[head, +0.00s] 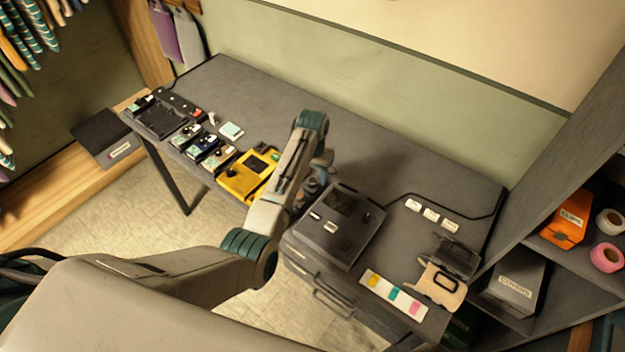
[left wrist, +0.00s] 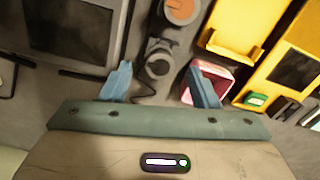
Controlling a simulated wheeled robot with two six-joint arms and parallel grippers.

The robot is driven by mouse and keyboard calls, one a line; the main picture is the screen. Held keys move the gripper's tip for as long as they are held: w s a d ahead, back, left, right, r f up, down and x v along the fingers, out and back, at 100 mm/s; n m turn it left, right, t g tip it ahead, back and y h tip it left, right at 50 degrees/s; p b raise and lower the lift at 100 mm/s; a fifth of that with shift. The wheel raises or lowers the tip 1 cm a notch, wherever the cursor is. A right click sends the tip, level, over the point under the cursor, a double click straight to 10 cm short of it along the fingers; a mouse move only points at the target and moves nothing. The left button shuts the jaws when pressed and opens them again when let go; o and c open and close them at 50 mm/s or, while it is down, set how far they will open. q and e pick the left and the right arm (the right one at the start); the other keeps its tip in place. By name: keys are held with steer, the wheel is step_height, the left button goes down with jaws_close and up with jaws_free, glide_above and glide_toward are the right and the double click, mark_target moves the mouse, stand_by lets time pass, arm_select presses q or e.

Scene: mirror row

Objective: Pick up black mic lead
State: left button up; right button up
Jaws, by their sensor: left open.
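A small dark coiled or ringed item (left wrist: 158,58), possibly the black mic lead, lies between my fingertips in the left wrist view. I cannot tell for certain that it is the lead. My left gripper (left wrist: 159,70) is open, its two blue fingers on either side of this item, with nothing gripped. In the head view my left gripper (head: 321,167) points down over the desk between the yellow device (head: 243,176) and the dark grey device (head: 340,226). My arm partly hides the small dark items there. My right gripper is not in view.
A grey round item with an orange top (left wrist: 180,10) and a pink-rimmed container (left wrist: 210,78) are close to my fingers. Small pedals stand left on the desk (head: 400,165). A thin black cable (head: 470,219) runs at right. The desk's back is clear.

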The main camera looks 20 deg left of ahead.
mark_target(312, 180)
arm_select(q)
steer(key=shift+s+f, duration=0.1)
steer(key=shift+f, duration=1.05)
steer(key=shift+c, duration=1.4)
steer(key=c, duration=0.8)
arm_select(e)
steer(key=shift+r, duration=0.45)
